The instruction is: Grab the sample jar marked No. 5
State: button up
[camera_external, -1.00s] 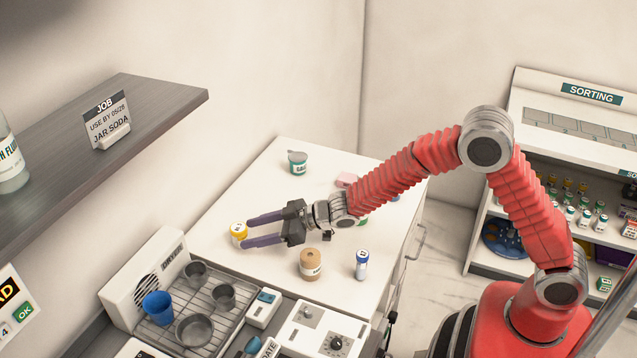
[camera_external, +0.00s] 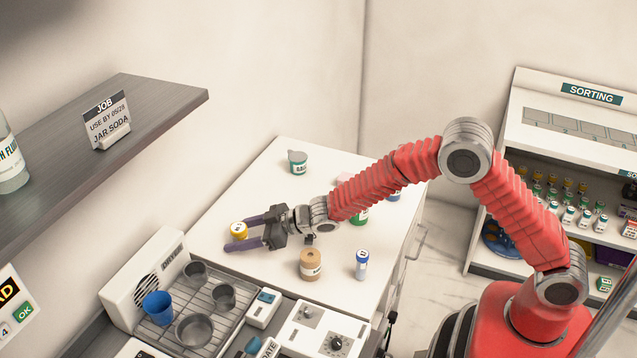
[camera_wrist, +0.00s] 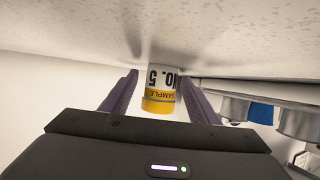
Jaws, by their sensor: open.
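The sample jar marked No. 5 (camera_wrist: 160,88) has a white label reading "SAMPLE" and "NO. 5" and a yellow lid. It appears upside down in the wrist view, between my two purple fingers. In the external view the yellow-lidded jar (camera_external: 238,230) stands on the white cabinet top (camera_external: 215,205), partly hidden by my fingers. My gripper (camera_external: 242,233) is open around the jar, one finger on each side. In the wrist view a gap shows between the jar and each finger of my gripper (camera_wrist: 160,95).
A brown-topped jar (camera_external: 311,264) and a blue-capped vial (camera_external: 362,264) stand right of my gripper. A green-labelled container (camera_external: 298,162) stands farther back. A rack with cups (camera_external: 158,307) lies in front. The back left cabinet top is clear.

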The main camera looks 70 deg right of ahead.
aim_at(238, 227)
jog(key=shift+c, duration=0.6)
jog(key=c, duration=1)
jog(key=shift+r, duration=0.1)
notch_tip(238, 227, up, 10)
jog(key=shift+f, duration=0.1)
jog(key=shift+s, duration=0.1)
